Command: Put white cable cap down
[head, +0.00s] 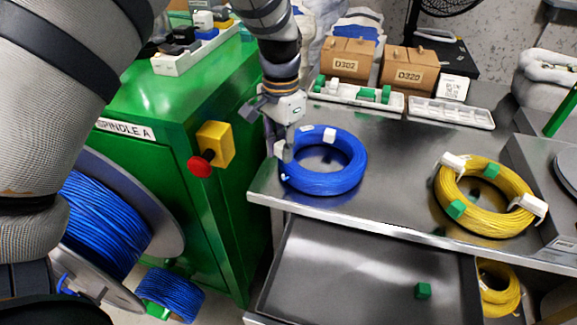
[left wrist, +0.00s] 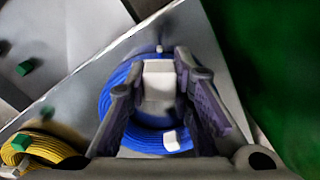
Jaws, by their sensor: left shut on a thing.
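The blue cable coil (head: 335,180) lies flat near the left edge of the steel table. My left gripper (head: 283,148) is over the coil's left side, pointing down. It is shut on a white cable cap (left wrist: 158,82), which shows between the fingers in the left wrist view, above the blue coil (left wrist: 112,88). In the head view the held cap is mostly hidden by the fingers; whether it touches the cable I cannot tell. Another white cap (head: 329,135) sits on the coil's far side and also shows in the left wrist view (left wrist: 171,140). My right gripper is not in view.
A yellow coil (head: 480,215) with white and green caps lies to the right on the table (head: 400,190). White trays (head: 450,114) and cardboard boxes (head: 408,70) stand behind. A green cabinet (head: 225,80) is at left. A lower tray (head: 350,280) holds a green cap (head: 423,290).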

